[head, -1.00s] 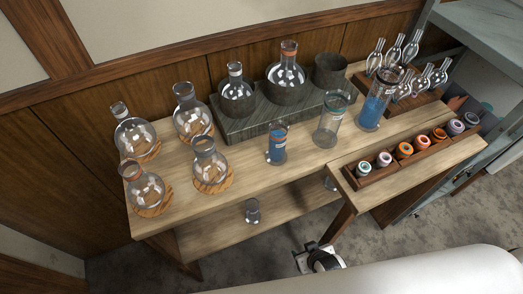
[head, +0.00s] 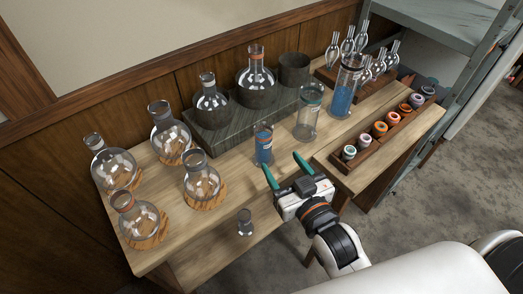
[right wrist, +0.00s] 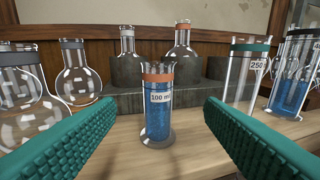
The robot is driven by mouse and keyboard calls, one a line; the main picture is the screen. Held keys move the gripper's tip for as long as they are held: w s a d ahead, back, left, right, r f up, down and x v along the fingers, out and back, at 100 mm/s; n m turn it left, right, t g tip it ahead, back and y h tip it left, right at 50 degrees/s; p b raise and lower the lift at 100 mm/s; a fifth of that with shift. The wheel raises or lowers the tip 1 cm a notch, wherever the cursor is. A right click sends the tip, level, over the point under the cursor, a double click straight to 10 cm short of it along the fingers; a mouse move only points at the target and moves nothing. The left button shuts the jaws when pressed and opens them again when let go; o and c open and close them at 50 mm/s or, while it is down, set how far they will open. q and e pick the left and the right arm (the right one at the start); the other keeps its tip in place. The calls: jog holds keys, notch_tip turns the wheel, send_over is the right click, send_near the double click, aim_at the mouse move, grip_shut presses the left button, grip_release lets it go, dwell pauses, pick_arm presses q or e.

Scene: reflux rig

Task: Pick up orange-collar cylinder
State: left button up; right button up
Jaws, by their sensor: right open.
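The orange-collar cylinder (head: 264,144) stands upright on the wooden table, filled with blue liquid. In the right wrist view it (right wrist: 157,110) shows an orange collar near its top and a "100 ml" label. My right gripper (head: 286,168) is open, its green fingertips just in front of the cylinder. In the right wrist view the cylinder is between the two fingers (right wrist: 157,112) in the picture but beyond their tips, with nothing held. My left gripper is not in view.
A green-collar cylinder (head: 308,114) and a taller blue-filled cylinder (head: 345,88) stand to the right. Round flasks on cork rings, such as this one (head: 201,182), stand at left. A dark stone block (head: 217,138) lies behind. A rack of coloured collars (head: 362,160) is at right.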

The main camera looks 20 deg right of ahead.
aim_at(260, 125)
jog(key=shift+t, duration=0.4)
jog(key=w, duration=0.2)
jog(key=w+r, duration=0.1)
jog(key=w, duration=0.1)
jog(key=w+a+p, duration=0.1)
jog(key=w, duration=0.2)
jog(key=shift+r, duration=0.2)
jog(key=shift+w+a+r+p, duration=0.15)
jog(key=shift+w+a+p, duration=0.05)
jog(key=shift+w, duration=1.1)
jog(key=shift+w+a+r+p, duration=0.1)
jog(key=shift+w+a+p, duration=0.05)
jog(key=shift+w, duration=1.15)
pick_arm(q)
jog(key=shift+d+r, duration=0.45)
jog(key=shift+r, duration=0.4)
pick_arm(e)
jog(key=shift+s, duration=0.1)
jog(key=shift+c, duration=0.5)
grip_shut()
jog(key=shift+r, duration=0.15)
